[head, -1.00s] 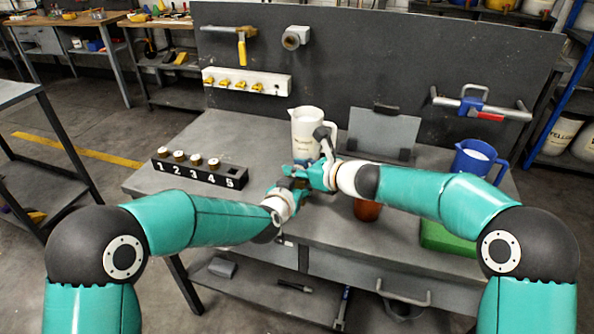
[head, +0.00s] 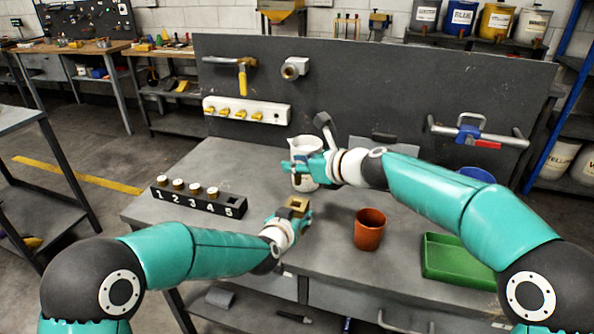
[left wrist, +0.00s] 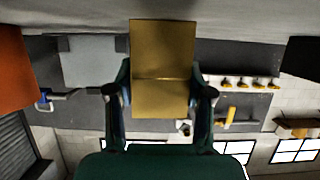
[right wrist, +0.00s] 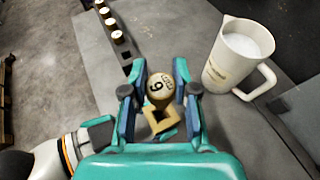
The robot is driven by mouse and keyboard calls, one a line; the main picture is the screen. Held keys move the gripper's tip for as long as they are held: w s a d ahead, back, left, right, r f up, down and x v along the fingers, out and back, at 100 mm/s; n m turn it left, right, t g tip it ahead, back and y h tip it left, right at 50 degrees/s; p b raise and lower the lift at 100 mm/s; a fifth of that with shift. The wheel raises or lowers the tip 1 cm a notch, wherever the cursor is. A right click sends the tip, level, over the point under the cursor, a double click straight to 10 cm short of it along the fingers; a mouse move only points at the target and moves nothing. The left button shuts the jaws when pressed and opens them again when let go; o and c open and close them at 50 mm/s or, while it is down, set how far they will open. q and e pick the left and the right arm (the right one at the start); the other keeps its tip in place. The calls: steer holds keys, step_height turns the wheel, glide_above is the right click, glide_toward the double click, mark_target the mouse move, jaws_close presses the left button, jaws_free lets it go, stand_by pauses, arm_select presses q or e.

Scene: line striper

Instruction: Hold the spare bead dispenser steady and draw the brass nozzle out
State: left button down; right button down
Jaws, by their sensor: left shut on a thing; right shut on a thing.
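My left gripper (head: 292,213) is shut on the brass-coloured block I take as the bead dispenser (head: 297,203), low over the bench; its broad face (left wrist: 163,55) fills the gap between the fingers in the left wrist view. A square opening in the block (right wrist: 158,120) shows in the right wrist view. My right gripper (head: 298,170) is above it, shut on the brass nozzle (right wrist: 160,88), a round piece whose end carries a digit, 6 or 9. The nozzle is clear of the block in the head view; its far end is hidden.
A black numbered rack (head: 197,199) holds several capped pieces; slot 5 is empty. A white jug (head: 305,150) stands close behind my right gripper. A brown cup (head: 369,229) and green tray (head: 459,259) stand to the right. Bench between rack and left gripper is clear.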

arm_select(q)
steer(key=shift+c, duration=1.8)
jaws_free()
steer(key=v, duration=1.2)
